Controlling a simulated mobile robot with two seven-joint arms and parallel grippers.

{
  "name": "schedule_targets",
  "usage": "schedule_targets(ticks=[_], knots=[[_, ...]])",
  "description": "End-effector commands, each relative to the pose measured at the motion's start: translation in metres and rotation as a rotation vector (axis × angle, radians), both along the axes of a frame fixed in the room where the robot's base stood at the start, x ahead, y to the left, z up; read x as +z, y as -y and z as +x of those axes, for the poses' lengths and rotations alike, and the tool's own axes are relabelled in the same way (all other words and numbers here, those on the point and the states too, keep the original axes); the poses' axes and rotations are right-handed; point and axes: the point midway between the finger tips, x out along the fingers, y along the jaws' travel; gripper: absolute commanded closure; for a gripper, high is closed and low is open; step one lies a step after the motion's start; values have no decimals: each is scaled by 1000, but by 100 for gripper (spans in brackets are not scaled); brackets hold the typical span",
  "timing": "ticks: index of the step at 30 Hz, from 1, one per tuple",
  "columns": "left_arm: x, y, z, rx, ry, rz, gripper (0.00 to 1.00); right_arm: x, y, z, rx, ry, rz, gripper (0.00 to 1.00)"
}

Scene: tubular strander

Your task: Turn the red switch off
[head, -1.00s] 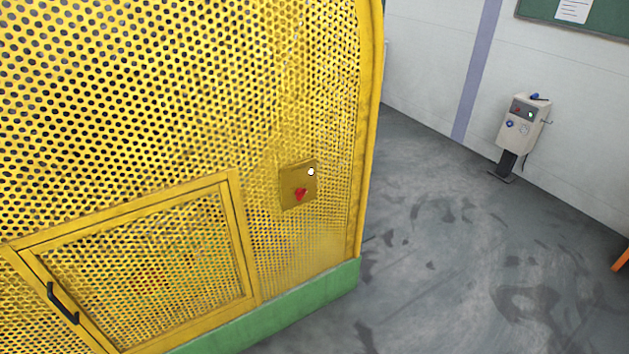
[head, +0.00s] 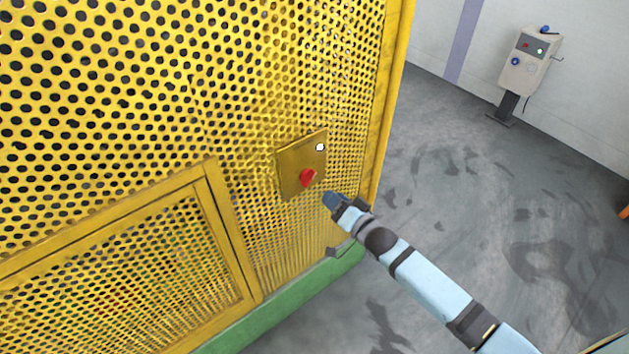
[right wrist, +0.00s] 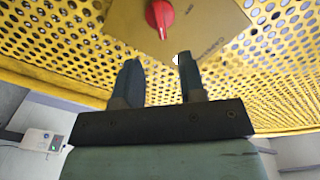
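The red switch (head: 307,177) is a rotary knob on a brass-coloured plate (head: 291,163) on the yellow perforated guard. A small white round spot sits near the plate's upper right corner. The switch also shows in the right wrist view (right wrist: 160,16), at the top, beyond the fingertips. My right gripper (head: 331,200) is just right of and below the switch, apart from it. In the right wrist view its two fingers (right wrist: 158,72) stand apart with nothing between them. My left gripper is not in view.
The yellow perforated guard (head: 110,90) fills the left, with a framed door panel (head: 120,280) low down and a green base (head: 260,325). A pale control box on a stand (head: 530,62) is at the upper right by the wall. Grey floor (head: 450,220) lies clear between.

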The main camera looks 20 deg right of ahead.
Motion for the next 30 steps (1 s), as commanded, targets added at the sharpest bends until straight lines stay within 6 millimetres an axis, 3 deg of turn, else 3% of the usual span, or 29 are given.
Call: schedule_targets(ticks=[6,12,25,30], knots=[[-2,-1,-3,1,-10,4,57,1,-17,45,-1,1,0,63],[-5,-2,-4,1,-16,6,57,0,-26,70,-1,0,-1,63],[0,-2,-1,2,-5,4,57,-1,-29,79,0,-1,-1,63],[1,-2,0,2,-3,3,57,-1,-29,79,0,-1,-1,100]])
